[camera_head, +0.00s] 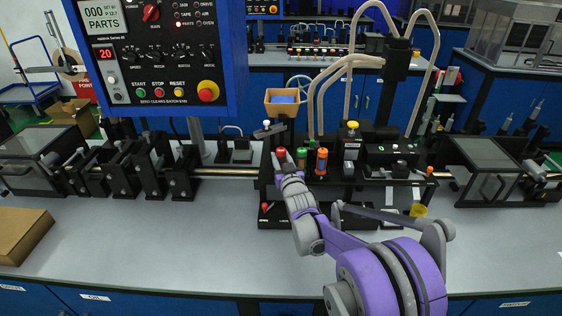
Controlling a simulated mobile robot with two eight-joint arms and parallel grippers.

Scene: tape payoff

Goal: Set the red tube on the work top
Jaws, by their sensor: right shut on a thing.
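The red tube (281,153) shows as a red top just beyond the end of my right arm, at the left end of the black rack. My right gripper (283,166) is shut on it; the fingers and the lower part of the tube are mostly hidden by my wrist. I cannot tell whether the tube is clear of the rack. The pale grey work top (190,240) runs across the view, with a wide bare stretch in front of the rack. My left gripper is not in view.
An orange tube (321,162) and a green-capped tube (302,153) stand close to the right of my gripper. Black clamp stands (150,170) line the left. A cardboard box (20,234) lies front left. A control panel (150,55) hangs upper left.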

